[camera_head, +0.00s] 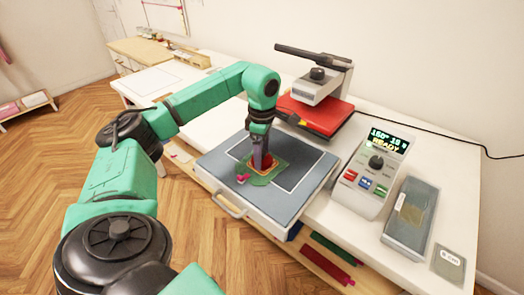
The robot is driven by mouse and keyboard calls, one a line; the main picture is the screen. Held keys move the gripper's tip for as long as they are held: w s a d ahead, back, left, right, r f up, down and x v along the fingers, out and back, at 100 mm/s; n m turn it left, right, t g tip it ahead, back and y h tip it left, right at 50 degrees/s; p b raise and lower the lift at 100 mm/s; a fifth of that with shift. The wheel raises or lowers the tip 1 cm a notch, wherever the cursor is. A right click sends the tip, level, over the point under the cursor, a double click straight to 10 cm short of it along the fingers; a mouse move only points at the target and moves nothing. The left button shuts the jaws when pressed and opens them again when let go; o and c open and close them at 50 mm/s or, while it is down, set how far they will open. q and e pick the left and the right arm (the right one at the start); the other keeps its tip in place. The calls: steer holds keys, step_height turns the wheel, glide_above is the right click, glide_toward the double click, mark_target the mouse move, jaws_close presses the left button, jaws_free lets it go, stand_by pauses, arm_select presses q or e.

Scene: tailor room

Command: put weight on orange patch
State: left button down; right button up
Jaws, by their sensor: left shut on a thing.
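My left gripper (262,152) reaches down over the grey tray-like board (222,162) in the middle of the table. It is shut on a small dark red weight (266,163), partly hidden by the fingers. The weight is at the orange patch (257,170), which lies on a green piece (262,180) on the board. I cannot tell whether the weight touches the patch. A small magenta object (243,178) is at the left edge of the green piece. My right gripper is not in view.
A heat press (318,100) with a red base stands behind the board. A control box (372,170) reading READY and a grey tray (411,217) are at the right. A black cable runs along the wall. The white table's (345,225) front edge is near the board.

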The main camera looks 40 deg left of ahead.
mark_target(263, 150)
arm_select(q)
steer(key=shift+w, duration=0.1)
jaws_free()
steer(key=shift+f, duration=0.1)
steer(key=shift+r, duration=0.45)
step_height(263, 150, up, 6)
steer(key=shift+r+b, duration=0.1)
steer(key=shift+b, duration=0.3)
step_height(263, 150, up, 5)
steer(key=shift+r+p, duration=0.1)
steer(key=shift+p, duration=1)
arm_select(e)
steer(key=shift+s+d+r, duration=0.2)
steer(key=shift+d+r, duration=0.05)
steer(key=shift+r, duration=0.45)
